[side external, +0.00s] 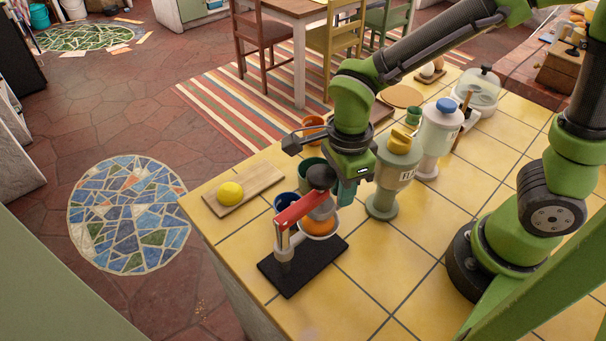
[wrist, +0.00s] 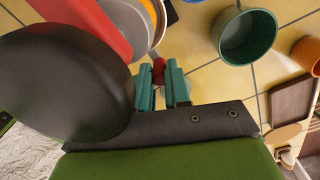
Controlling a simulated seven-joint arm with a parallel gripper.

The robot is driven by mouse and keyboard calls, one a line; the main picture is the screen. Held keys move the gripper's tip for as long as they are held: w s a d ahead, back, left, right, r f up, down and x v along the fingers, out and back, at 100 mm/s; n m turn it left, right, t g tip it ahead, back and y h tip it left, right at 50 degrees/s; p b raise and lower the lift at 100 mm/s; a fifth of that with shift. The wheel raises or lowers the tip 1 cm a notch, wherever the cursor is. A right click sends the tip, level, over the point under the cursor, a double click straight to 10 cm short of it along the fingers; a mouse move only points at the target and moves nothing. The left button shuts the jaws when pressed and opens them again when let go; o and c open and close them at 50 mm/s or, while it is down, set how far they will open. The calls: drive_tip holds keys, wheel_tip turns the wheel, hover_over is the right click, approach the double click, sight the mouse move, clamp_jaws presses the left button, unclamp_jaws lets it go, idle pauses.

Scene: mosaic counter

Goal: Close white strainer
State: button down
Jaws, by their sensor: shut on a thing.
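The press stands on a black base (side external: 303,265) at the counter's front corner, with a red lever (side external: 299,209) ending in a dark round knob (side external: 320,176). The white strainer (side external: 319,236) sits under a grey dome and shows orange inside; its pale rim also shows in the wrist view (wrist: 160,22). My gripper (side external: 347,192) is just right of the knob, pointing down. In the wrist view, its teal fingers (wrist: 160,82) are shut on a small red piece (wrist: 158,70) beside the strainer; their join is not clear. The knob hides part of that view.
A green cup (wrist: 247,36) and an orange cup (wrist: 308,53) are close to my gripper. A blue cup (side external: 286,204) stands behind the press. A grey-green canister with a yellow top (side external: 399,142) stands right of my gripper. A board (side external: 245,187) holds a lemon (side external: 230,193).

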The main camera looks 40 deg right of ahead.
drive_tip(key=shift+w+r, duration=0.1)
drive_tip(key=shift+w, duration=0.05)
drive_tip(key=c, duration=1.1)
unclamp_jaws()
wheel_tip(320, 180, up, 17)
drive_tip(key=shift+f, duration=0.1)
